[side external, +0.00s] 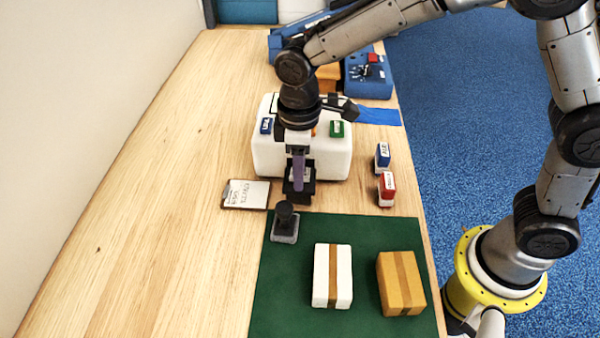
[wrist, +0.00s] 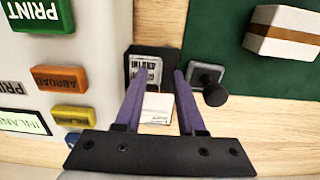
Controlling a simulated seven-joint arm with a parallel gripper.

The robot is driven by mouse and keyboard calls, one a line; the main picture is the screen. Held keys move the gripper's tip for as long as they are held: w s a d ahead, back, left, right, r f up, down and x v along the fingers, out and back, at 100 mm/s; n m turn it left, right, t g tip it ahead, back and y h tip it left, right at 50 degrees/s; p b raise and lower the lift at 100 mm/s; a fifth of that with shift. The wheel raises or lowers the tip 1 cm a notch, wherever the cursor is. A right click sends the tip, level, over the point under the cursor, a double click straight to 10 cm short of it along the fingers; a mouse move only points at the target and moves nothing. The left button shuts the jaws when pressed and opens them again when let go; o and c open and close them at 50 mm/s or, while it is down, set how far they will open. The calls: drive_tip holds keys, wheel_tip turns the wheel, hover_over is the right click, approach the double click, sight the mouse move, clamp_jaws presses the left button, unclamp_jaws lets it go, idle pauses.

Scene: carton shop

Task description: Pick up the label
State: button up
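The label (wrist: 146,70) is a small white piece with dark print reading roughly "INLAND". It lies on a black holder (wrist: 140,54) at the front of the white label printer (side external: 270,160). My gripper (wrist: 158,75) has purple fingers spread apart, with the label seen between and just beyond the tips in the wrist view. Nothing is held. In the side view my gripper (side external: 299,178) points down above the black holder (side external: 297,196), and the label is mostly hidden behind the fingers. I cannot tell the exact height of the tips over it.
A stamp with a black knob (side external: 285,215) stands on the green mat (side external: 290,290), close to the holder. A white carton (side external: 325,280) and a brown carton (side external: 390,285) lie there too.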

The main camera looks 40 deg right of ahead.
drive_tip(key=shift+f, duration=0.15)
clamp_jaws()
idle(0.4)
